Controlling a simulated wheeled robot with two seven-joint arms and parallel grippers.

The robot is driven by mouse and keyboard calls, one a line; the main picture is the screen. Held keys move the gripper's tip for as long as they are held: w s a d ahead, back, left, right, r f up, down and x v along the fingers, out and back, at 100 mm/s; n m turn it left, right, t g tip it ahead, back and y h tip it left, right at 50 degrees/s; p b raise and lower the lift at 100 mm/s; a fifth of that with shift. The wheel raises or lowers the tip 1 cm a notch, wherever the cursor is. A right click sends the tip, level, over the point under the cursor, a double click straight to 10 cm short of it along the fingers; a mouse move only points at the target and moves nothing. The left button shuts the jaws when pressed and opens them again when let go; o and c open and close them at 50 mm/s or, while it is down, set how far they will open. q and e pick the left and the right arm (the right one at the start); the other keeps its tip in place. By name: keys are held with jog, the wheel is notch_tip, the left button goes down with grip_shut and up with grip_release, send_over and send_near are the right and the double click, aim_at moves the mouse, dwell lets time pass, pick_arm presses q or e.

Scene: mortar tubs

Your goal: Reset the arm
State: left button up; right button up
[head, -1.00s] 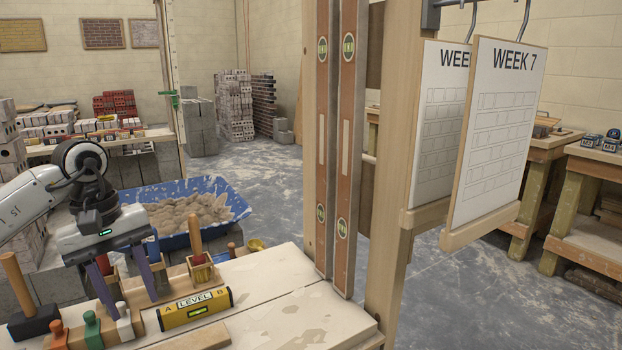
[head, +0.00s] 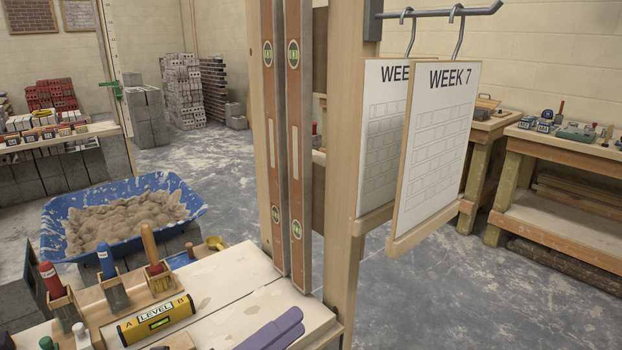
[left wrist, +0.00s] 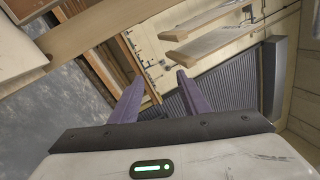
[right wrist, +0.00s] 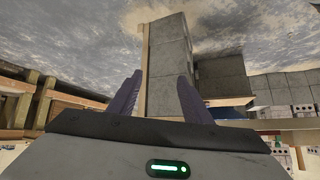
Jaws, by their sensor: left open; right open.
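My left gripper (head: 272,331) shows at the bottom middle of the head view as two purple fingers over the pale bench top (head: 225,281). Its body is out of the picture there. In the left wrist view its fingers (left wrist: 157,92) stand apart with nothing between them. My right gripper (right wrist: 160,98) shows in the right wrist view, its purple fingers apart and empty. It does not show in the head view.
A yellow level (head: 155,320) and handled tools in wooden holders lie left of my left gripper. Two upright levels (head: 287,140) stand behind it by a wooden post. WEEK 7 board (head: 434,150) hangs to the right. A blue mortar tub (head: 60,222) stands at left.

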pick_arm(q)
jog(key=s+a+f+n+t+y+p, duration=0.15)
jog(key=a+f+n+y, duration=0.25)
jog(key=f+n+y, duration=0.45)
jog(key=s+a+f+n+t+y+p, duration=0.1)
jog(key=s+a+f+n+y, duration=0.3)
jog(key=n, duration=0.8)
jog(key=s+a+f+n+g+y, duration=0.1)
jog(key=s+f+n+g, duration=0.2)
jog(key=s+f, duration=0.3)
jog(key=s+a+f+n+g, duration=0.2)
jog(key=s+f+n+g, duration=0.1)
jog(key=s+f+n, duration=0.3)
jog(key=shift+s+a+f+y+p, duration=0.35)
jog(key=shift+s+f+p, duration=0.1)
jog(key=shift+s+f, duration=0.25)
